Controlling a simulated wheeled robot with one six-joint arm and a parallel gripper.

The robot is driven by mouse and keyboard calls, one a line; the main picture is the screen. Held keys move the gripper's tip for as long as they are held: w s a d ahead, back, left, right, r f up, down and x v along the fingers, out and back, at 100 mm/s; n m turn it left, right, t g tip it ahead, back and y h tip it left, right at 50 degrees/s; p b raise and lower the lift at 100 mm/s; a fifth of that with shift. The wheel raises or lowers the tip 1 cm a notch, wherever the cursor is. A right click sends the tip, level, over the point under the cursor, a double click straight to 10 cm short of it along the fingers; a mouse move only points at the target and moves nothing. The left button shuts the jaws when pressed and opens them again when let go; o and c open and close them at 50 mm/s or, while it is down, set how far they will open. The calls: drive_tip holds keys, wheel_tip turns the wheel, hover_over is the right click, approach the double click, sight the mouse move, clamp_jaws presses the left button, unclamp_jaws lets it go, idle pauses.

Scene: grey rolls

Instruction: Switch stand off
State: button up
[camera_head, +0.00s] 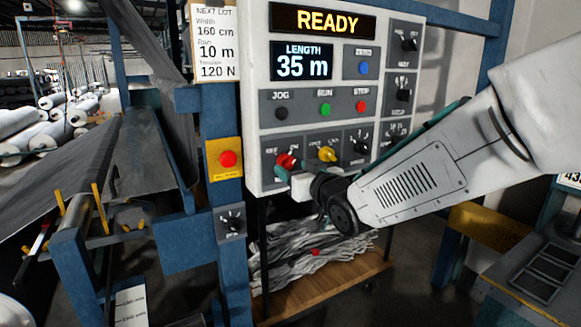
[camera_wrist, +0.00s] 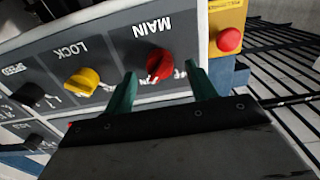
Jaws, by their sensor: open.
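The grey control panel (camera_head: 256,110) has a lit READY display (camera_head: 322,22) and a blue LENGTH screen (camera_head: 302,61) reading 35 m. The red MAIN knob (camera_head: 286,160) is at its lower left. In the wrist view, which is upside down, the MAIN knob (camera_wrist: 159,64) sits just ahead of my open gripper (camera_wrist: 162,80), lined up between the two green fingertips. I cannot tell whether either finger touches it. In the head view my gripper (camera_head: 290,175) is at the panel's lower edge and partly covers the knob's surroundings.
A yellow LOCK knob (camera_wrist: 82,82) is beside the MAIN knob. A red stop button (camera_wrist: 229,40) on a yellow plate is on the blue post. JOG (camera_head: 281,113), RUN and STOP buttons are above. A wooden trolley (camera_head: 330,290) with scrap stands below.

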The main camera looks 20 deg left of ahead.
sight(287, 163)
drive_tip(key=shift+x, duration=1.25)
drive_tip(key=c, duration=1)
